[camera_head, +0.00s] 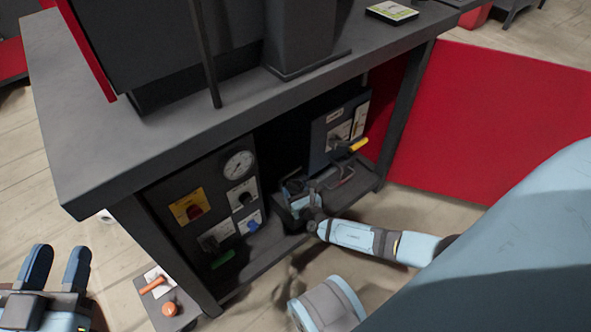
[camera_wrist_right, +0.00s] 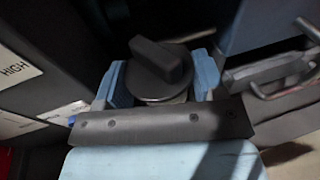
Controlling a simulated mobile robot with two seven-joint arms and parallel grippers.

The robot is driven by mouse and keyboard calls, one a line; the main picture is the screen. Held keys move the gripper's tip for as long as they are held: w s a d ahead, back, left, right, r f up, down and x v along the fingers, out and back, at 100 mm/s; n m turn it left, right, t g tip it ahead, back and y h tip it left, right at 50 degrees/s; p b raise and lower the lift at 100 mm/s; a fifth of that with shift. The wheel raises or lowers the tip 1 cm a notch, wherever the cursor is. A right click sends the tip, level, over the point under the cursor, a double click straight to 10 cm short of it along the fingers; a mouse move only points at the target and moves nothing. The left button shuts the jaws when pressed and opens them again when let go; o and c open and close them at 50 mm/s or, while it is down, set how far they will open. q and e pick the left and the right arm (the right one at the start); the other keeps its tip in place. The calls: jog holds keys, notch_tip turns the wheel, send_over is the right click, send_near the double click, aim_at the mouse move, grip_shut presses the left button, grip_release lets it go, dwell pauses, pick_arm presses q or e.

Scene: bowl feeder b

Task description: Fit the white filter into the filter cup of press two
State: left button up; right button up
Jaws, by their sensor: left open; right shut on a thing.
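My right gripper (camera_head: 305,190) reaches under the table into the gap between two control panels. In the right wrist view its blue fingers (camera_wrist_right: 160,85) are shut on a dark round cap (camera_wrist_right: 158,65) with a raised bar handle; a paler rim shows below the cap. My left gripper (camera_head: 58,262) is open and empty at the lower left, away from the table. A small white round thing (camera_head: 105,216) shows beside the table's left leg; I cannot tell whether it is the white filter. I cannot make out the filter cup for certain.
The left panel (camera_head: 215,170) has a gauge, switches and a green handle. The right panel (camera_head: 335,125) has a yellow lever (camera_head: 358,145). A low grey stand (camera_head: 180,322) holds orange-handled items. A red partition (camera_head: 500,120) stands at right. A metal handle (camera_wrist_right: 285,85) is close beside my right gripper.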

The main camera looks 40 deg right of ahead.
pick_arm(q)
jog(key=shift+a+f, duration=0.1)
jog(key=shift+f, duration=0.25)
pick_arm(e)
jog(key=shift+f, duration=0.55)
pick_arm(q)
jog(key=shift+f+b, duration=0.1)
jog(key=shift+b, duration=0.3)
pick_arm(e)
jog(key=shift+f, duration=0.4)
jog(key=o, duration=1.1)
pick_arm(q)
jog(key=shift+s+d+f+n+g+y+p, duration=0.25)
jog(key=shift+s+d+n+g+p, duration=0.25)
jog(key=shift+n+p, duration=0.6)
jog(key=shift+s+d+f+n+g+y+p, duration=0.25)
jog(key=shift+s+n+g+p, duration=0.35)
jog(key=shift+p, duration=0.85)
pick_arm(e)
jog(key=shift+s+a+r, duration=0.25)
jog(key=shift+s+a, duration=0.1)
jog(key=shift+s, duration=1.9)
jog(key=shift+s+a+r, duration=0.3)
jog(key=shift+s, duration=2)
jog(key=shift+s+a+r, duration=0.25)
jog(key=shift+s+a, duration=0.1)
jog(key=shift+s, duration=1.9)
pick_arm(q)
jog(key=shift+r, duration=0.3)
